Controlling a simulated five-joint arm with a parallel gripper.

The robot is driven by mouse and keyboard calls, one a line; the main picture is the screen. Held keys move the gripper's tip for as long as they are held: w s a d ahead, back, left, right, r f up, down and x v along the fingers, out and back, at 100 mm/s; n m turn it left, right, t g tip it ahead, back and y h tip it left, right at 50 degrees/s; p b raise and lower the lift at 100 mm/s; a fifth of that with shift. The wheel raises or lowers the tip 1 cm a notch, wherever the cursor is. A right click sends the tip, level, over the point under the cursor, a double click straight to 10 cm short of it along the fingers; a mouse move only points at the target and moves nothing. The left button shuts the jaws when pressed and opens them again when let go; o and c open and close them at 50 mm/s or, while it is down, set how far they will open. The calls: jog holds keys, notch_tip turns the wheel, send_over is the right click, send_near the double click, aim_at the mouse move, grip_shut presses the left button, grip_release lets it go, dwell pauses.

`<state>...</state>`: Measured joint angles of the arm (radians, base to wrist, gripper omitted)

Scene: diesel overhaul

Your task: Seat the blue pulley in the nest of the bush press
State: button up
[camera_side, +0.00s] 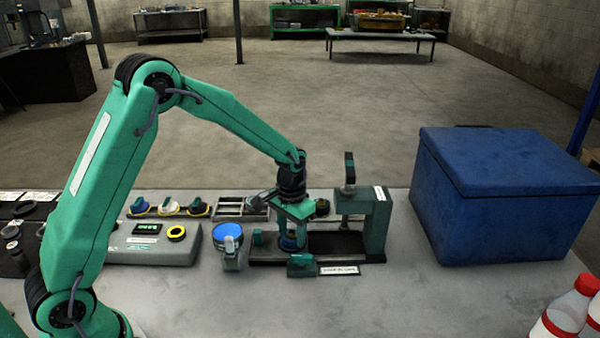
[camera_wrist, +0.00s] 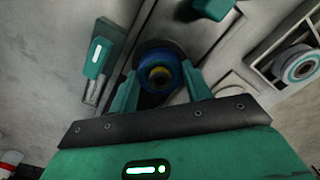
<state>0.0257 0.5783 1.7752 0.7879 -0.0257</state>
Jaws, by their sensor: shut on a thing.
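The blue pulley (camera_wrist: 147,60) is between the two fingers of my gripper (camera_wrist: 161,84) in the wrist view, with a yellow-brown centre and a dark round part around or below it. The bush press (camera_side: 376,222) has a green upright at right and a dark base (camera_side: 345,246). The nest is mostly hidden by the gripper and pulley; I cannot tell whether the pulley touches it.
A blue chest (camera_side: 500,190) stands right of the press. A grey console (camera_side: 150,245) and a blue-faced round part (camera_side: 228,236) stand to the left. A slotted tray (camera_side: 230,208) lies behind. Red-capped bottles (camera_side: 566,312) stand front right. The front middle of the bench is clear.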

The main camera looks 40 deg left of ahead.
jog(key=o, duration=1)
jog(key=shift+o, duration=0.7)
jog(key=shift+o, duration=0.8)
jog(key=shift+r, duration=3.45)
jog(key=shift+r, duration=0.1)
